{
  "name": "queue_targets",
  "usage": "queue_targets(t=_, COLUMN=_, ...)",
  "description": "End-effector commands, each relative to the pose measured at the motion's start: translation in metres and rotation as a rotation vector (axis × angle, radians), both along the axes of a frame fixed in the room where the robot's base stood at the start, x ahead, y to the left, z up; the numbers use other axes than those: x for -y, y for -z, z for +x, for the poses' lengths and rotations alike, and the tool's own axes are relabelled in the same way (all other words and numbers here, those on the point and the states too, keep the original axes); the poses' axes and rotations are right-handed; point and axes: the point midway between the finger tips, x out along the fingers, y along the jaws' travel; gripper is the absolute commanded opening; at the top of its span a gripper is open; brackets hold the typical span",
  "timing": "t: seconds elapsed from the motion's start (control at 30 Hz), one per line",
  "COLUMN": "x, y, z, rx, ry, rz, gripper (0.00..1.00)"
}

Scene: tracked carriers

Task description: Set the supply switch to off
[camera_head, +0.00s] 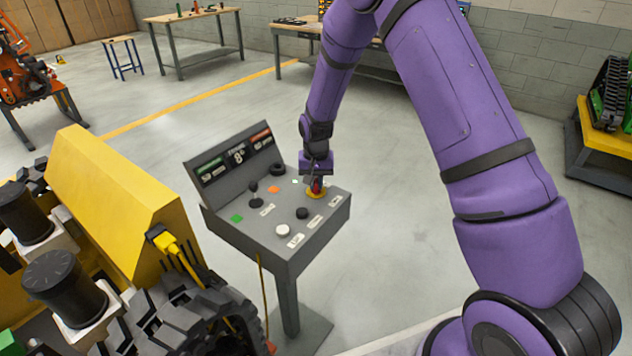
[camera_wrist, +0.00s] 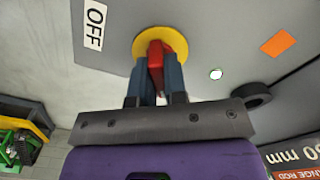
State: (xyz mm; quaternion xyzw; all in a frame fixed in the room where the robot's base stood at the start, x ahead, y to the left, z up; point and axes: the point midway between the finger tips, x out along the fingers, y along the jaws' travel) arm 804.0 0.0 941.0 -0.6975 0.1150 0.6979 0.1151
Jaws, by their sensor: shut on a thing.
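The supply switch is a red handle on a yellow round plate (camera_head: 316,193), set in the sloped top of a grey control console (camera_head: 240,238). In the wrist view the red handle (camera_wrist: 156,56) stands in front of its yellow plate (camera_wrist: 176,38). My gripper (camera_head: 316,182) comes down on the switch from above, and its two blue-grey fingers (camera_wrist: 155,80) are shut on the red handle. A white label reading OFF (camera_wrist: 94,26) lies beside the plate, left of it in the wrist view. The handle's lower end is partly hidden between the fingers.
The console also carries a black lever (camera_head: 254,190), a white knob (camera_head: 282,230), a black knob (camera_head: 302,213), a green patch (camera_head: 237,218) and an orange patch (camera_head: 274,189). A yellow tracked carrier (camera_head: 120,200) stands close at left. Open floor lies behind the console.

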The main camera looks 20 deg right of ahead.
Motion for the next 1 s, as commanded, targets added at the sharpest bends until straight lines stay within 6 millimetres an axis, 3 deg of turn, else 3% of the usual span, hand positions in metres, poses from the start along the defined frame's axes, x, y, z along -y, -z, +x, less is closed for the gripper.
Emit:
queue_targets(t=0.6, x=0.0005, y=-0.0006, z=0.0008, rx=0.002, ry=-0.581, rz=0.001, gripper=0.0)
queue_targets(t=1.0, x=0.0001, y=-0.0006, z=0.0008, rx=0.003, ry=-0.857, rz=-0.001, gripper=0.0)
